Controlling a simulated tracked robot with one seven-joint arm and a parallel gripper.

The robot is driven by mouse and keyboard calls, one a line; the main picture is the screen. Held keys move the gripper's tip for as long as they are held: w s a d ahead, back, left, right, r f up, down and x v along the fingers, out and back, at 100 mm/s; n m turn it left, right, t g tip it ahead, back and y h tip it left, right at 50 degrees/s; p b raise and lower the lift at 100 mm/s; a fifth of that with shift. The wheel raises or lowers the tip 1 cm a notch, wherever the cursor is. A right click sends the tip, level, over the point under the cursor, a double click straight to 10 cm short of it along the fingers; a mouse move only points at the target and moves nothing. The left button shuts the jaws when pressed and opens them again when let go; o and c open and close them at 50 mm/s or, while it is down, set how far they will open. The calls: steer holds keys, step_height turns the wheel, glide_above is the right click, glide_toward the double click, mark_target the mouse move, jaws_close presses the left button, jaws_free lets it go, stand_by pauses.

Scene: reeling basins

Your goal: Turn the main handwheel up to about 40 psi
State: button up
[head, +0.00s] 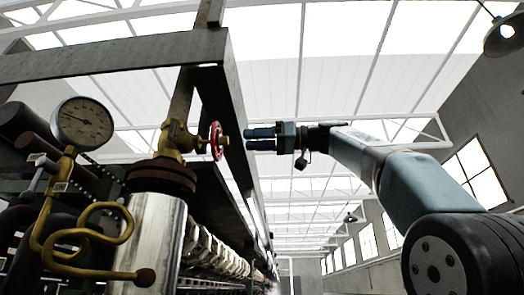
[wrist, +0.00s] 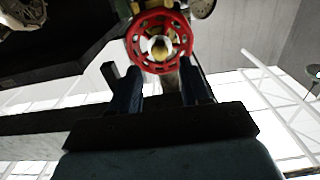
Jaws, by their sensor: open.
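The red handwheel (head: 216,141) sits on a brass valve (head: 176,138) on top of a steel cylinder, seen nearly edge-on in the head view. In the wrist view the handwheel (wrist: 159,41) faces me, with a brass hub at its centre. A round pressure gauge (head: 83,123) with a pale dial stands to the left on a coiled brass pipe; its numbers are too small to read. My gripper (head: 262,139) is open and empty, just right of the handwheel and pointing at it. In the wrist view its fingers (wrist: 163,90) lie apart below the wheel's rim; contact cannot be told.
A dark steel beam frame (head: 120,56) runs above and behind the valve. The steel cylinder (head: 153,240) stands below it. A row of reeling parts (head: 215,250) recedes along the frame. Open air lies to the right of the handwheel around my arm. A lamp (head: 505,36) hangs at upper right.

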mark_target(228, 141)
steer(key=a, duration=0.6)
steer(key=shift+w+a, duration=0.2)
steer(key=shift+w, duration=0.25)
jaws_close()
steer(key=n, duration=1.7)
steer(key=shift+f, duration=0.1)
jaws_free()
